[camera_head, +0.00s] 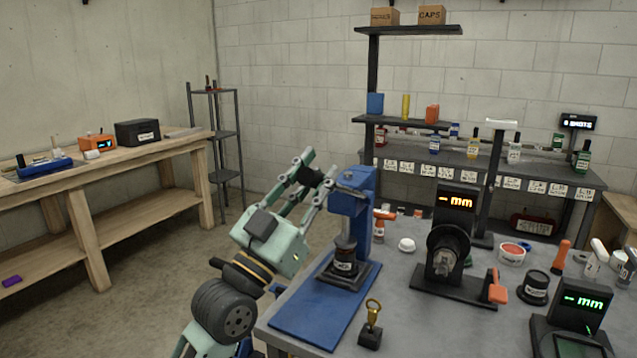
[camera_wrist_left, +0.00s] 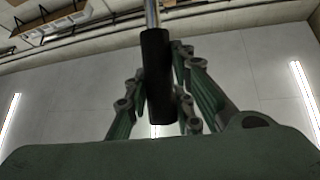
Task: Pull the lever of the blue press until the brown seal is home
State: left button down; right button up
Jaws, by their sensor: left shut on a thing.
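The blue press (camera_head: 352,205) stands upright near the table's left edge. My left gripper (camera_head: 309,178) is left of the press head, shut on the black grip of the lever (camera_head: 306,175). In the left wrist view the black grip (camera_wrist_left: 157,75) lies between the fingers, with a bare metal rod leading up from it. Under the ram is a dark labelled part (camera_head: 343,268) on the press base. A brownish piece, likely the brown seal (camera_head: 346,246), shows at its top; how far it is seated I cannot tell. My right gripper is out of view.
A wooden bench (camera_head: 100,175) is far left.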

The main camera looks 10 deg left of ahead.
pick_arm(q)
jog(key=shift+d+f, duration=0.1)
jog(key=c, duration=1.5)
grip_release()
jog(key=v, duration=1.2)
